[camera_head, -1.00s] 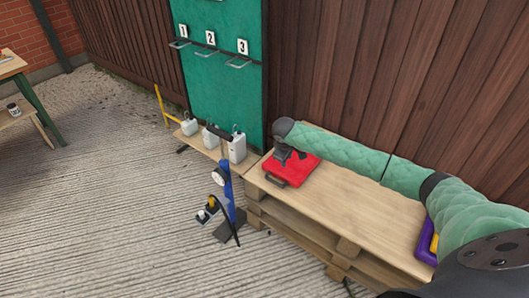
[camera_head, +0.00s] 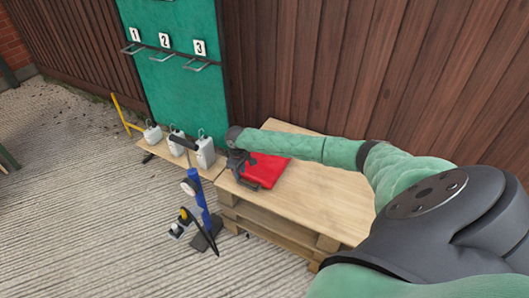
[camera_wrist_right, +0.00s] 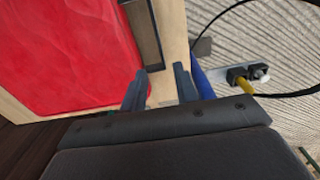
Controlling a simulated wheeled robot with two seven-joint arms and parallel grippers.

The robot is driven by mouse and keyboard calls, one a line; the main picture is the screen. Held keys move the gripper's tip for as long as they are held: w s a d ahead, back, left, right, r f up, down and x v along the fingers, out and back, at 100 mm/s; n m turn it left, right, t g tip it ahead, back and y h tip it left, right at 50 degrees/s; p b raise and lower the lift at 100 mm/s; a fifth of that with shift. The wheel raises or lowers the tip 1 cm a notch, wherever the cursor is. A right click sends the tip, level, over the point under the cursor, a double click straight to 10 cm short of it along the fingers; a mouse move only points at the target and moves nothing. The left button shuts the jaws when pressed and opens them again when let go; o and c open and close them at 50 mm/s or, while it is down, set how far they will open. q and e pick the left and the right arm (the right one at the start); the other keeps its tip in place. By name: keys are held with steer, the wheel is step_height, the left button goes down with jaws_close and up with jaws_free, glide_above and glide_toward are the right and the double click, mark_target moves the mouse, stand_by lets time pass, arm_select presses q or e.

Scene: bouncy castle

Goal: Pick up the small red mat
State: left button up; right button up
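The small red mat (camera_head: 266,169) lies on the left end of the wooden pallet bench (camera_head: 318,201). It looks like a flat red pad with a dark handle (camera_head: 249,184) at its near left edge. In the right wrist view the red mat (camera_wrist_right: 65,50) fills the upper left, with the dark handle (camera_wrist_right: 146,32) along its side. My right gripper (camera_head: 236,163) is at the mat's left edge, partly hidden by its own wrist. In the wrist view its fingers (camera_wrist_right: 160,84) stand apart with nothing between them, near the handle's end. My left gripper is not in view.
White containers (camera_head: 205,151) stand on a low shelf left of the bench. A blue post (camera_head: 203,207) with a gauge and a socket strip (camera_head: 180,223) stand close to the bench's left end. A wooden fence (camera_head: 330,70) is behind. The bench right of the mat is clear.

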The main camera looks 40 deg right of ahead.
steer(key=f, duration=0.5)
steer(key=shift+s+a, duration=0.1)
steer(key=shift+s, duration=0.2)
jaws_close()
